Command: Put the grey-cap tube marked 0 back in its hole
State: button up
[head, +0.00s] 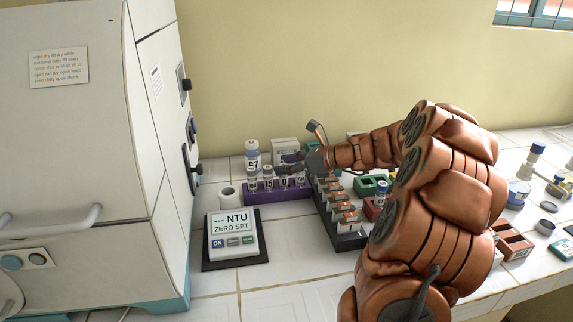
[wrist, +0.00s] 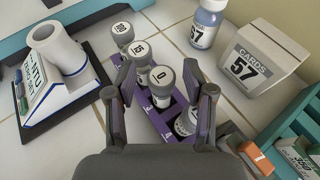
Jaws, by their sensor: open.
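The grey-cap tube marked 0 (wrist: 161,80) stands upright in the purple rack (wrist: 152,117), in line with the other tubes. In the wrist view my gripper (wrist: 160,70) is open, with one finger on each side of this tube. I see no clear finger contact with it. The tube's lower end is hidden in the rack. In the head view the 0 label (head: 284,182) shows in the purple rack (head: 262,195), just below my gripper (head: 288,168).
Neighbouring tubes marked 15 (wrist: 139,50) and 800 (wrist: 122,34) stand to one side, and another tube (wrist: 187,121) stands close on the other. The turbidity meter (head: 231,236) is front left. A bottle (wrist: 207,22) and card box (wrist: 257,60) stand behind the rack.

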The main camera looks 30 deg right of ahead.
jog(key=shift+s+f, duration=0.1)
jog(key=shift+f, duration=0.25)
